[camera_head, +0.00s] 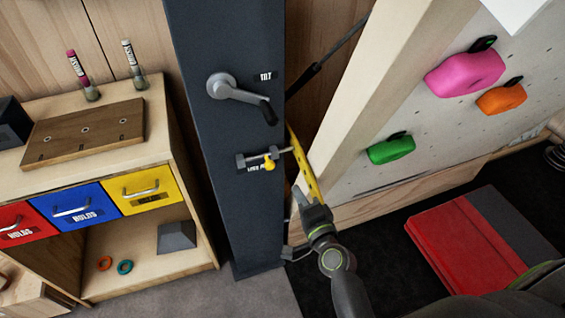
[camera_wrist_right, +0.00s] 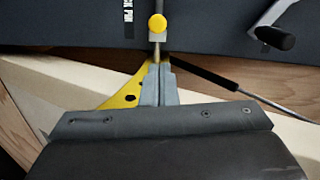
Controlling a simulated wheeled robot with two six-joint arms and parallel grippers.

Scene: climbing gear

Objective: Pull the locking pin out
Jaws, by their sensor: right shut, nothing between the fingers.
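The locking pin (camera_head: 253,158) sits in a bracket on the dark upright post (camera_head: 225,215), below a lever handle; its yellow knob (camera_head: 270,164) shows beside the printed label. In the right wrist view the yellow knob (camera_wrist_right: 157,23) is at top centre, with a metal rod (camera_wrist_right: 157,52) running down from it towards the fingertips. My right gripper (camera_head: 298,197) is shut and empty, to the right of and below the pin in the head view. Its closed fingers (camera_wrist_right: 157,72) point at the rod in the wrist view; I cannot tell whether they touch it. My left gripper is not in view.
A yellow perforated plate (camera_head: 303,165) stands between the post and the tilted climbing wall (camera_head: 350,180). The lever handle (camera_head: 235,88) juts out above the pin. A wooden cabinet (camera_head: 150,205) with coloured drawers is on the left. A red mat (camera_head: 465,245) lies on the right.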

